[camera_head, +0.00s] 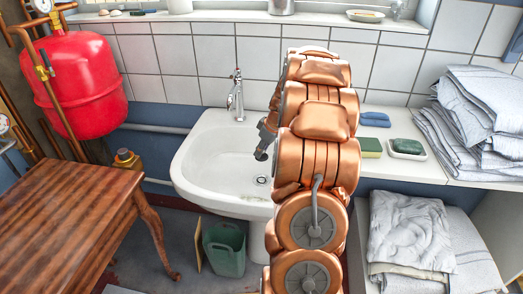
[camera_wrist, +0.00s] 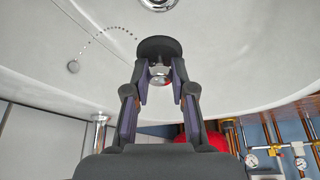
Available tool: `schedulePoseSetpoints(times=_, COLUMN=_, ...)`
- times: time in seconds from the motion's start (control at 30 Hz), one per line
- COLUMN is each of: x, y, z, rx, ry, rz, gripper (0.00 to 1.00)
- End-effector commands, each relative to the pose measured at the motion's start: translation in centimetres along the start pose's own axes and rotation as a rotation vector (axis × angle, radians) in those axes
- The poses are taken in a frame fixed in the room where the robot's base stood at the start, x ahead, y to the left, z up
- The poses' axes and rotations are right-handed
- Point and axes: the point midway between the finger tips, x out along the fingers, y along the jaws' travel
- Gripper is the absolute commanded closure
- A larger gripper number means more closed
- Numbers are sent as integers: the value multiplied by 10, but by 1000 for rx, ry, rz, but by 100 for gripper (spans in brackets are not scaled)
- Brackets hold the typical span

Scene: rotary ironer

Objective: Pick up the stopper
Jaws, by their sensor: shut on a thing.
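The stopper (camera_wrist: 158,46) is a dark round disc with a shiny metal knob, seen in the wrist view at the ends of my fingers. My gripper (camera_wrist: 159,78) is shut on it, with the knob between the two fingers and the disc just beyond them. A bead chain (camera_wrist: 104,33) curves from near the stopper to a small grey round fitting on the basin wall. In the head view my gripper (camera_head: 262,150) hangs over the white washbasin (camera_head: 190,165). The metal drain (camera_head: 261,180) shows below it in the basin. It also shows at the top edge of the wrist view (camera_wrist: 158,3).
A tap (camera_head: 235,95) stands at the basin's back rim. On the counter to the right are a sponge (camera_head: 370,147), a green soap in a dish (camera_head: 407,147) and folded linen (camera_head: 470,120). A wooden table (camera_head: 70,215) stands at left, below a red tank (camera_head: 75,80).

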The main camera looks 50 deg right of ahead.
Motion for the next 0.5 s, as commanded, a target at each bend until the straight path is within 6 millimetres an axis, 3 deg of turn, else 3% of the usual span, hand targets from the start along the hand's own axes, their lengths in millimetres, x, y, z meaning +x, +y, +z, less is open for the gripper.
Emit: schedulePoseSetpoints(times=0.5, x=-33, y=0, z=-14, rx=0, ry=0, rz=0, gripper=100)
